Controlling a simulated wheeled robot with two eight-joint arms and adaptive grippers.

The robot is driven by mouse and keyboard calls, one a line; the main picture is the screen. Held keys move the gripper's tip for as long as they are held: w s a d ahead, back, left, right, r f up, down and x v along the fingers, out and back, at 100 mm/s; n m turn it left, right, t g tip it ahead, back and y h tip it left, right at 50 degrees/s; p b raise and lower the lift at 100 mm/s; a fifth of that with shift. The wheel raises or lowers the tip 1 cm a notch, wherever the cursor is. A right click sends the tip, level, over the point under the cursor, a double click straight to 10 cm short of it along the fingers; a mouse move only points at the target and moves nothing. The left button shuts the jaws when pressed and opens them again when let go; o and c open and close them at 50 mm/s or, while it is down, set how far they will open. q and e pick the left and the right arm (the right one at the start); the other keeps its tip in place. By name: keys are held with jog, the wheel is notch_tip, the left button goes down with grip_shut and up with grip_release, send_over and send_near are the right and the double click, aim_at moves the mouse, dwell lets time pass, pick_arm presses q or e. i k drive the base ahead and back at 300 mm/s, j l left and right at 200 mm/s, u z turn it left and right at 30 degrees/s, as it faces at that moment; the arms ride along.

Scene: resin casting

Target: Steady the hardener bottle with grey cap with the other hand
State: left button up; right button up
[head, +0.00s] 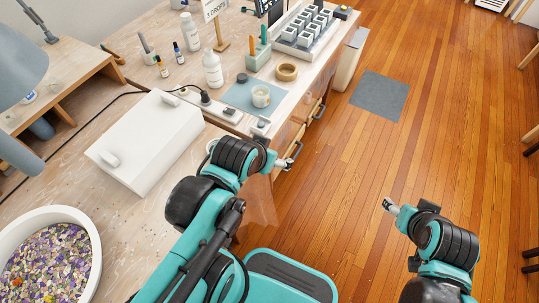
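Two white bottles stand upright on the workbench: one near the middle (213,70), one farther back (190,32). Their caps are too small for me to tell which one is grey. My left gripper (284,164) is at the bench's front edge, beside the drawers and well apart from both bottles. My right gripper (390,205) is over the open floor to the right, far from the bench. Both grippers look empty. Their fingers are too small to tell open from shut.
A cup (261,97) stands on a blue-grey mat (237,97). A tape roll (287,72), small dropper bottles (178,52) and a tray of moulds (291,47) are nearby. A white box (147,140) and a bowl of dried flowers (85,225) occupy the left.

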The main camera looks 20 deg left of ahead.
aim_at(211, 62)
jog(key=k+l+u, duration=0.15)
jog(key=u, duration=1.2)
